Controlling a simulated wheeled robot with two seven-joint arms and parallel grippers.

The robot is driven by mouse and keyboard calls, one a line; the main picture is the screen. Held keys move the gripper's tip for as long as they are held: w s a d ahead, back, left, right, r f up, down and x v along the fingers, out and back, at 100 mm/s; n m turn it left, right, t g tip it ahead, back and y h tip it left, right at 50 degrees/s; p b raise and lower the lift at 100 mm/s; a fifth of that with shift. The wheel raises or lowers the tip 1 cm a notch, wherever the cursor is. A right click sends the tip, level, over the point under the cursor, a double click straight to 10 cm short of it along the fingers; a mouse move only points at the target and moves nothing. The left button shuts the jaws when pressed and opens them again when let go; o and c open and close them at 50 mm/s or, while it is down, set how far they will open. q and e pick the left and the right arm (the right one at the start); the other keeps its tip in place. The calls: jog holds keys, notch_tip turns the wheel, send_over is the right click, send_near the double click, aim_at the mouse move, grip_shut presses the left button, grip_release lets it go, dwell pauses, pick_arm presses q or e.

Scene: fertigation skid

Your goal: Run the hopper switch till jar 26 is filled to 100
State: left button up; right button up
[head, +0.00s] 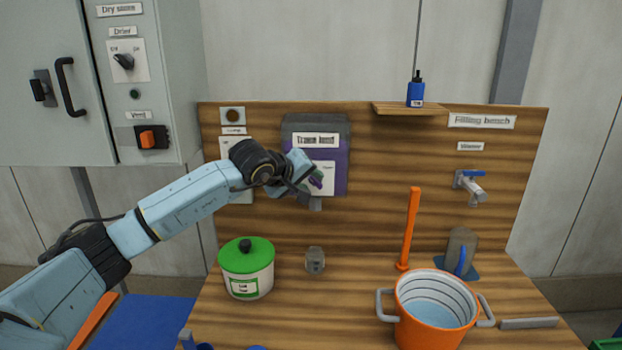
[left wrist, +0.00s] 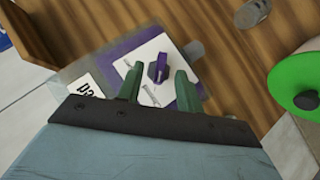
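The hopper (head: 342,130) is a grey and purple box with a "Trace feed" label on the wooden back panel. Its switch, a purple knob (left wrist: 157,69), sits on a white plate and also shows in the head view (head: 316,180). My left gripper (head: 312,186) is at the plate. In the left wrist view its two green fingertips (left wrist: 158,80) stand apart on either side of the knob, with gaps visible. A small grey jar (head: 315,260) stands on the bench below the hopper; no number or fill level is readable. My right gripper is out of view.
A green-lidded pot (head: 247,275) stands left of the jar. An orange bucket (head: 403,320) with pale blue contents, an orange upright rod (head: 410,225) and a tap (head: 470,186) are at right. A cabinet (head: 180,90) with switches is at left. Bench around the jar is clear.

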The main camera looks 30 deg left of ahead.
pick_arm(q)
jog(key=shift+x, duration=0.75)
jog(key=c, duration=0.6)
jog(key=shift+r+p, duration=0.15)
jog(key=shift+p, duration=0.4)
jog(key=shift+c, duration=0.2)
jog(key=y+p, duration=0.1)
jog(key=m+g+p, duration=0.1)
jog(key=p, duration=0.1)
jog(key=shift+w+d+r+g+y+p, duration=0.1)
jog(key=shift+d+r+g+y+p, duration=0.1)
jog(key=shift+g+y+p, duration=0.15)
jog(key=shift+f+m+g+y+p, duration=0.1)
jog(key=shift+m+g+y+p, duration=0.25)
jog(key=shift+m+y+p, duration=0.15)
jog(key=shift+f, duration=0.15)
